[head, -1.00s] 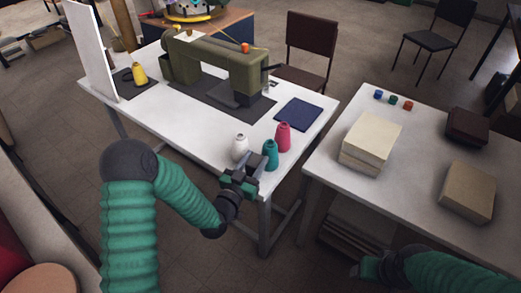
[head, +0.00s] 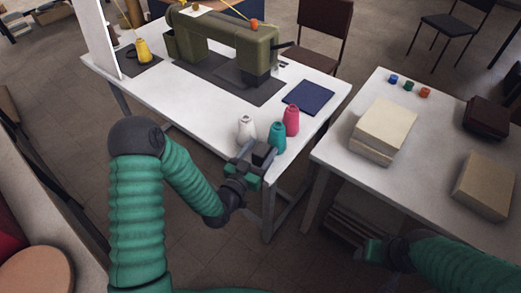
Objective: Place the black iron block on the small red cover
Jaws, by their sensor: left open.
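My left gripper (head: 254,160) is open at the front corner of the white sewing table (head: 190,113). A small dark block (head: 264,153), which looks like the black iron block, shows at its fingertips, next to the teal cone. I cannot tell whether the fingers touch it. No small bright red cover is plain to see. A dark maroon-brown flat block (head: 487,117) lies on the right table and may or may not be it. My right gripper (head: 371,250) is low at the bottom right, beside the right table; its fingers are not clear.
White (head: 246,128), teal (head: 277,138) and pink (head: 291,121) cones stand close to the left gripper. A navy pad (head: 308,97) and a green sewing machine (head: 222,45) are behind. The right table (head: 418,168) holds a cream stack (head: 384,128), a tan block (head: 485,185) and small coloured pieces.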

